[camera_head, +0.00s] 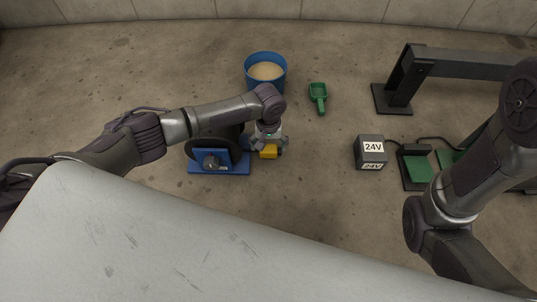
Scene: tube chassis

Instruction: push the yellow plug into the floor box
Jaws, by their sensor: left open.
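The blue stand (232,168) carries a dark wheel or reel, partly behind my left arm. A blue bucket (265,60) of tan material and a green scoop (318,96) are farther back. Green pedals (417,168) and a dark frame (460,65) are right. A pale surface (200,240) fills the foreground.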

